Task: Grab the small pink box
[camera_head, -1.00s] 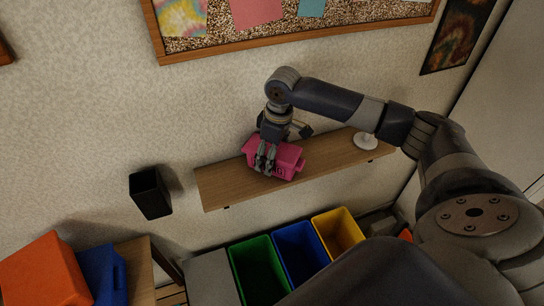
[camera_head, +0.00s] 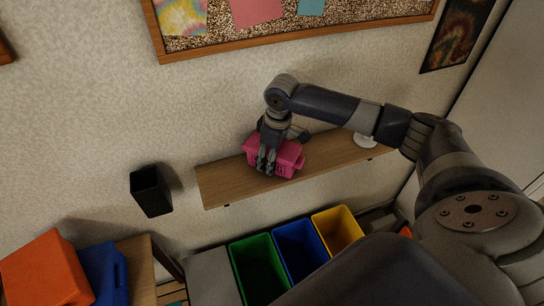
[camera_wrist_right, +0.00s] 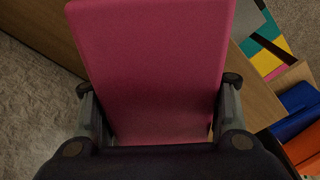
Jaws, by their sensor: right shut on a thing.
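The small pink box (camera_head: 287,160) is on or just above the wooden wall shelf (camera_head: 222,183); I cannot tell whether it still touches it. My right gripper (camera_head: 266,162) reaches down over the box and is shut on it. In the right wrist view the pink box (camera_wrist_right: 155,65) fills the middle, with a finger of my right gripper (camera_wrist_right: 160,112) against each side. The underside of the box is hidden. My left gripper is not in view.
A white round object (camera_head: 366,140) stands at the shelf's right end. A black holder (camera_head: 151,191) hangs on the wall to the left. Below are green (camera_head: 234,262), blue (camera_head: 279,252) and yellow (camera_head: 318,232) bins. Orange (camera_head: 45,272) and blue (camera_head: 112,270) boxes stand at lower left.

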